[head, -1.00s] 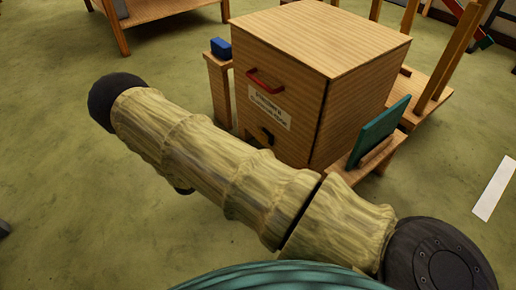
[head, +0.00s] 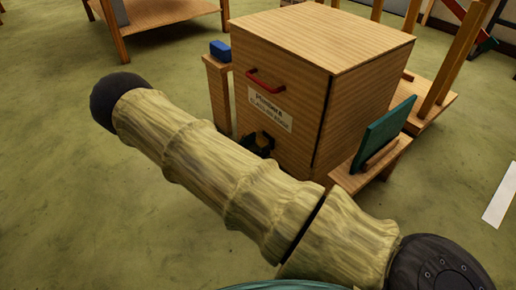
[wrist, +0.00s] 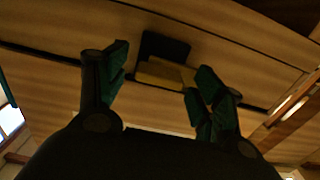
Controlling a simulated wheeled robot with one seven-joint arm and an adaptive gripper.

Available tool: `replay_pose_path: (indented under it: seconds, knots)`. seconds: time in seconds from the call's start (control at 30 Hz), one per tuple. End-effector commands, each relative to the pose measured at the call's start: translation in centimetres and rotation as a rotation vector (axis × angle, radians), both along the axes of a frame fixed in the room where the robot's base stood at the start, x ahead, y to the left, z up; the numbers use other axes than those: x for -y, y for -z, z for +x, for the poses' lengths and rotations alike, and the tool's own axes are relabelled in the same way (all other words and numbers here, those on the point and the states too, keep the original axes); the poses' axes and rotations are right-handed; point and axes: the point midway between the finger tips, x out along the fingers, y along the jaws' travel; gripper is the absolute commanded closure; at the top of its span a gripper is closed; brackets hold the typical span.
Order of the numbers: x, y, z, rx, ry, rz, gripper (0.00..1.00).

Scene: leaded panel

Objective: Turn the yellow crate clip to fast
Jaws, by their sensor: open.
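The wooden crate (head: 300,90) stands ahead in the head view, with a red handle and a printed label on its front. The yellow clip (wrist: 160,73) sits against a black plate (wrist: 165,48) on a wooden face in the wrist view. My gripper (wrist: 162,62) is open, one finger on each side of the clip in the wrist picture. I cannot tell whether either finger touches it.
A blue block (head: 220,50) sits on a narrow wooden stand left of the crate. A teal panel (head: 384,132) leans on a low wooden shelf at the crate's right. A white strip (head: 503,200) lies on the green floor at right. Floor at left is clear.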

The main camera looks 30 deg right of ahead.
Motion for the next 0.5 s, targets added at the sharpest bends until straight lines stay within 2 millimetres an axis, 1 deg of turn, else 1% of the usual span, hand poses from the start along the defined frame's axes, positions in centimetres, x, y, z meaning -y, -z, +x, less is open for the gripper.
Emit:
replay_pose_path:
  seconds: [0.3,0.37,0.5]
  knots:
    - [0.19,-0.03,0.00,0.000,0.000,0.000,0.32]
    - [0.19,-0.02,0.00,0.000,0.000,0.000,0.43]
    - [0.17,-0.01,0.00,-0.001,0.000,0.000,0.69]
